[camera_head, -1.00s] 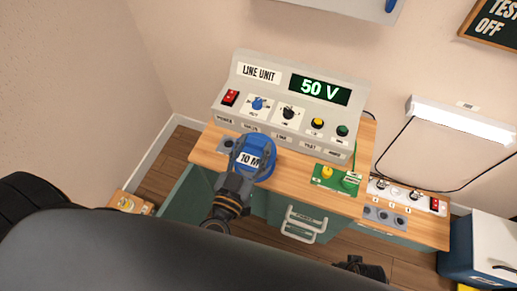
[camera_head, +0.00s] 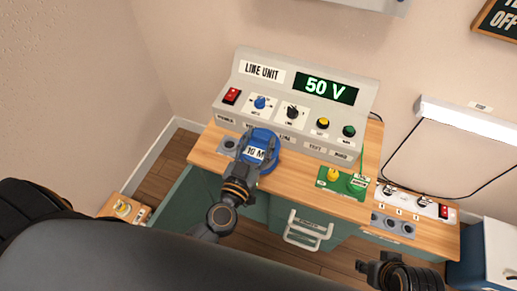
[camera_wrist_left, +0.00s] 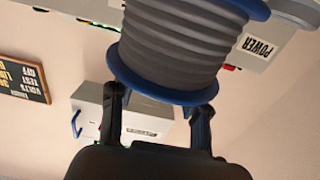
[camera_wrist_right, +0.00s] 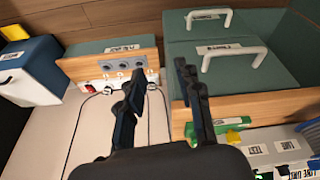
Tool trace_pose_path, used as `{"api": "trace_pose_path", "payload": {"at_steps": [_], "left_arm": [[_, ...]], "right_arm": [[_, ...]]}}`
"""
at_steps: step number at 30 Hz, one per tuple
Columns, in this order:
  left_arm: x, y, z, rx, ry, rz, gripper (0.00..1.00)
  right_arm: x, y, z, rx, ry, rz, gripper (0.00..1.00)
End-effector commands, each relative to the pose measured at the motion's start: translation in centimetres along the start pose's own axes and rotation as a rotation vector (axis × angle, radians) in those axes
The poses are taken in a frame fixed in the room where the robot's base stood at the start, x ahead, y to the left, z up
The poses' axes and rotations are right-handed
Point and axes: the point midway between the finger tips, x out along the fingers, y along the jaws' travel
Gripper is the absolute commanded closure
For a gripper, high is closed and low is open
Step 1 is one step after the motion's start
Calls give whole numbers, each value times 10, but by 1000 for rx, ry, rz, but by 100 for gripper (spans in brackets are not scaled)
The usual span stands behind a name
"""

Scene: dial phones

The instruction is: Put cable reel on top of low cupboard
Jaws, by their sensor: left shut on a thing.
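The cable reel (camera_head: 266,143) is blue with a "10 M" label and is over the left part of the wooden bench in the head view. My left gripper (camera_head: 248,150) is shut on it. In the left wrist view the reel (camera_wrist_left: 185,45) shows grey cable between blue flanges, with the left fingers (camera_wrist_left: 158,112) at the near flange. I cannot tell whether it touches the bench. My right gripper (camera_head: 372,270) is open and empty at lower right, and shows in its wrist view (camera_wrist_right: 158,95). A blue cupboard-like unit with a white top (camera_head: 500,245) stands at far right; I cannot tell if it is the low cupboard.
The line unit (camera_head: 290,105), reading 50 V, stands behind the reel. A green board (camera_head: 342,182) and a socket strip (camera_head: 415,205) with black cables lie to the right. Green drawers with white handles (camera_head: 305,232) are below. A small wooden stand (camera_head: 124,208) is at lower left.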

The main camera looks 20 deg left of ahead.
Motion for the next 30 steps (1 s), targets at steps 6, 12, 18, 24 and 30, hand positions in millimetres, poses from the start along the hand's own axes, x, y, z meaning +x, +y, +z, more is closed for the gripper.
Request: {"api": "trace_pose_path", "payload": {"at_steps": [6,12,18,24,30], "left_arm": [[0,0,24,1,2,0,100],[0,0,26,-1,2,1,100],[0,0,25,0,2,0,100],[-1,0,30,0,-2,1,50],[-1,0,30,0,-2,1,31]], "right_arm": [[-7,0,6,1,12,2,65],[-5,0,6,1,14,2,65],[-5,0,6,1,15,2,65],[-4,0,1,0,37,2,65],[-4,0,1,0,36,1,65]]}}
